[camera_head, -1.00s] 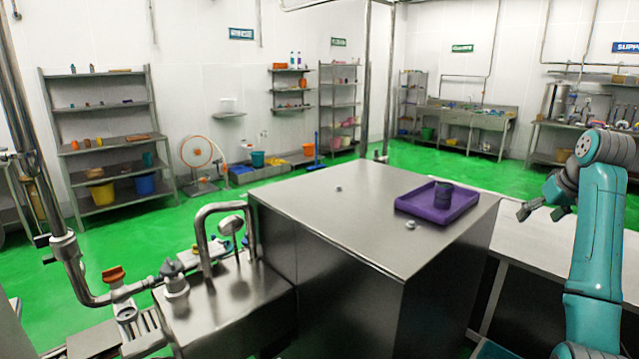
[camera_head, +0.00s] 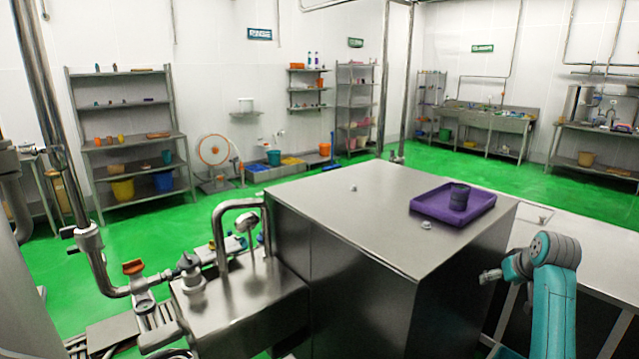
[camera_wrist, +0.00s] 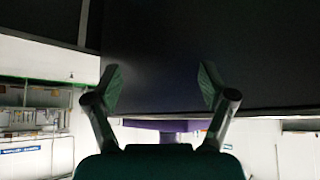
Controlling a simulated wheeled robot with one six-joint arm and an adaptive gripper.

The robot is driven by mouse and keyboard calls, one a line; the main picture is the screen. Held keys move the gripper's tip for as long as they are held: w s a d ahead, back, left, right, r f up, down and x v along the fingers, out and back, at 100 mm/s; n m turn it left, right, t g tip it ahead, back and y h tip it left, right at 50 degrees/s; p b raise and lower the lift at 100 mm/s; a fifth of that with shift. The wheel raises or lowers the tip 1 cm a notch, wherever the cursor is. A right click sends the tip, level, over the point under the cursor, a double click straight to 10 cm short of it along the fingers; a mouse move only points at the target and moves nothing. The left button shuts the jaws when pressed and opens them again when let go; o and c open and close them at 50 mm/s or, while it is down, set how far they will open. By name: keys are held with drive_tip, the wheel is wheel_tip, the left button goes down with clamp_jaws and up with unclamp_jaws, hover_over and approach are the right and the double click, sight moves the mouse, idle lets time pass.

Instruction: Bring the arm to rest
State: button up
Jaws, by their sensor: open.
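My arm (camera_head: 555,285) is folded at the right of the head view, in front of the low steel counter. My gripper (camera_head: 488,276) points left toward the right side of the steel cabinet and sits below its top. In the wrist view my gripper (camera_wrist: 160,88) shows two fingers wide apart with nothing between them. A dark flat surface, which I take to be the cabinet's side, lies beyond the fingers. I cannot tell how far off it is.
A purple tray (camera_head: 425,207) with a dark cup (camera_head: 459,197) stands on the steel cabinet (camera_head: 340,215). Two small metal knobs are on the same top. The low counter (camera_head: 590,260) is mostly bare. Pipework with an orange valve (camera_head: 132,267) stands at left. Green floor lies open behind.

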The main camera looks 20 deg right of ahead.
drive_tip(key=s+a+f+t, duration=0.1)
drive_tip(key=s+a+f, duration=0.3)
drive_tip(key=a+f, duration=0.75)
drive_tip(key=s+a+f+t, duration=0.1)
drive_tip(key=s+a+f, duration=0.2)
drive_tip(key=a+f, duration=0.9)
drive_tip(key=s+a+f+n+t, duration=0.1)
drive_tip(key=s+a+f, duration=0.4)
drive_tip(key=s+a, duration=0.3)
drive_tip(key=s+a+r+n+t, duration=0.1)
drive_tip(key=s+a, duration=0.4)
drive_tip(key=s, duration=0.4)
drive_tip(key=s+a+r+t, duration=0.2)
drive_tip(key=s+a, duration=0.3)
drive_tip(key=s, duration=0.4)
drive_tip(key=s+a+r+n+t+y, duration=0.1)
drive_tip(key=s+a+r, duration=0.1)
drive_tip(key=s+r, duration=0.4)
drive_tip(key=s+a+r+n+y, duration=0.1)
drive_tip(key=s+a+r, duration=0.2)
drive_tip(key=s+r, duration=0.4)
drive_tip(key=shift+s+t+y, duration=0.4)
drive_tip(key=shift+s, duration=0.85)
drive_tip(key=shift+r, duration=0.1)
